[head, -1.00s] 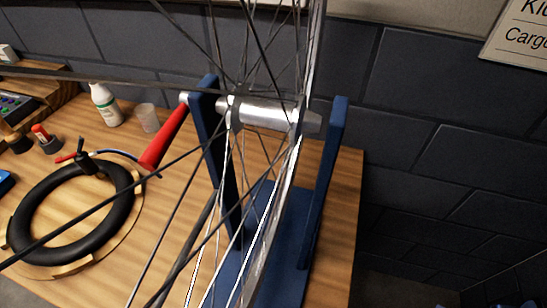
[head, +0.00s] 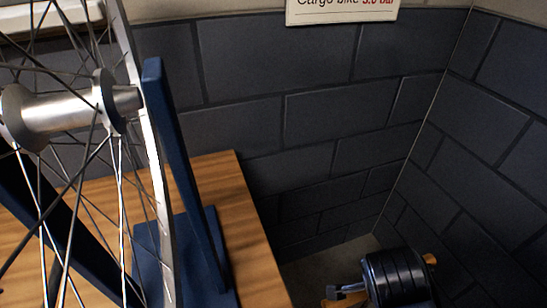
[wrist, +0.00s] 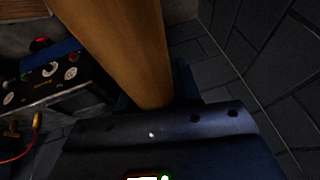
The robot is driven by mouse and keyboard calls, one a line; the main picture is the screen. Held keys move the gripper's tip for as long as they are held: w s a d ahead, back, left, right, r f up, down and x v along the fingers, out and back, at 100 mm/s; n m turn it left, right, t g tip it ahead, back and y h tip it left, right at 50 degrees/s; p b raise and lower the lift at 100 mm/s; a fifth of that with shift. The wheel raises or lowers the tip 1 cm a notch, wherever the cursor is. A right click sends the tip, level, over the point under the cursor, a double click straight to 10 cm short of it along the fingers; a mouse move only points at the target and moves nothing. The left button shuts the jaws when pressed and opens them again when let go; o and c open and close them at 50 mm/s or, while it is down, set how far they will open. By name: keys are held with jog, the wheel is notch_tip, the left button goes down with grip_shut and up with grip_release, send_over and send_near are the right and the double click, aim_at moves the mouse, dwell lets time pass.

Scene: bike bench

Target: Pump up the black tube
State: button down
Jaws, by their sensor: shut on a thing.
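The black tube is in neither current view; it shows only in the earlier head frame, lying on the bench. In the wrist view, what looks like my gripper's dark housing (wrist: 160,140) fills the bottom. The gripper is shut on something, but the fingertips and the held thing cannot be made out. A dark unit with knobs, dials and a red button (wrist: 48,76) stands at the left of the wrist view. Below it a red hose (wrist: 18,157) ends in a brass-coloured fitting (wrist: 38,120).
A spoked wheel (head: 60,112) sits in a blue stand (head: 190,180) on the wooden bench (head: 245,235). A wooden beam (wrist: 125,45) crosses the wrist view close by. Dark block walls (head: 320,120) form a corner at right. A sign (head: 340,10) hangs above.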

jog(key=f+b, duration=0.2)
jog(key=f, duration=0.3)
jog(key=f+b, duration=0.3)
jog(key=f, duration=0.2)
jog(key=f+b, duration=0.3)
jog(key=f, duration=0.3)
jog(key=shift+s, duration=0.4)
jog(key=shift+r, duration=0.25)
jog(key=shift+w+d, duration=0.1)
